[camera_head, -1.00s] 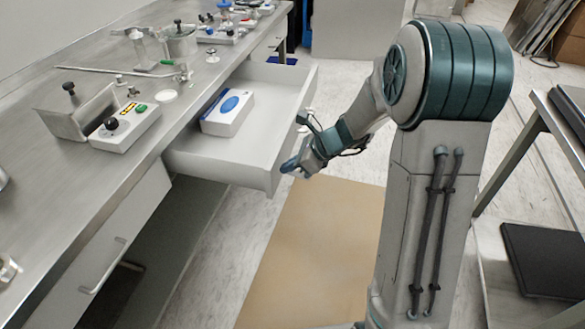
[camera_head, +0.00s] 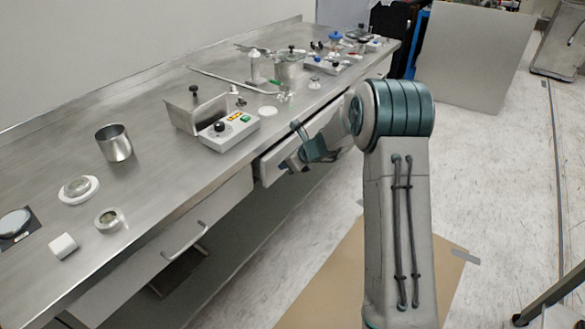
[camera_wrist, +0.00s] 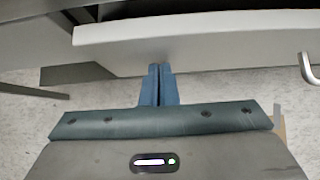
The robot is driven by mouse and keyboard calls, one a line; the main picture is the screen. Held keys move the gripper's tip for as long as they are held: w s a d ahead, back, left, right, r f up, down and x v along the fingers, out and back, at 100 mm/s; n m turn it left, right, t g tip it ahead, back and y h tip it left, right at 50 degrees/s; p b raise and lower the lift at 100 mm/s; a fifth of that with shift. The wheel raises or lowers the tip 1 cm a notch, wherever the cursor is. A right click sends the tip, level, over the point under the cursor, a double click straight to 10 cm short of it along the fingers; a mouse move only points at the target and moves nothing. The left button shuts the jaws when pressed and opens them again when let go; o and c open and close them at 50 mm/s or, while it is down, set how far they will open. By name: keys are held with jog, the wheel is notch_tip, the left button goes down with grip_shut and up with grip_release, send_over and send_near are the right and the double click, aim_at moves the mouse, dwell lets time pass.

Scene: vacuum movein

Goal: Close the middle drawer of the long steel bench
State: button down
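The long steel bench (camera_head: 150,165) runs diagonally through the head view. Its middle drawer (camera_head: 269,172) has its pale front close to the bench, with a narrow dark gap at the top edge, so it looks slightly open. The inside of the drawer is hidden. My gripper (camera_head: 290,163) is at the drawer front, partly hidden by my arm. In the wrist view, my gripper (camera_wrist: 160,84) has its blue fingers together and empty, pointing at the drawer front (camera_wrist: 200,48); I cannot tell whether they touch. A drawer handle (camera_wrist: 307,68) shows at the right.
The bench top holds a control box (camera_head: 229,132), a metal cup (camera_head: 115,143) and several small items. The nearer drawer, with a bar handle (camera_head: 184,240), looks shut. A tan mat (camera_head: 325,285) lies on the floor. Open floor (camera_head: 480,180) lies right of my arm.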

aim_at(278, 158)
jog(key=shift+w+a+p, duration=0.3)
jog(key=shift+w+a, duration=0.7)
jog(key=shift+a, duration=0.1)
jog(key=shift+w+a+r, duration=0.1)
jog(key=shift+a, duration=0.15)
jog(key=shift+a+r, duration=0.1)
jog(key=shift+a, duration=0.05)
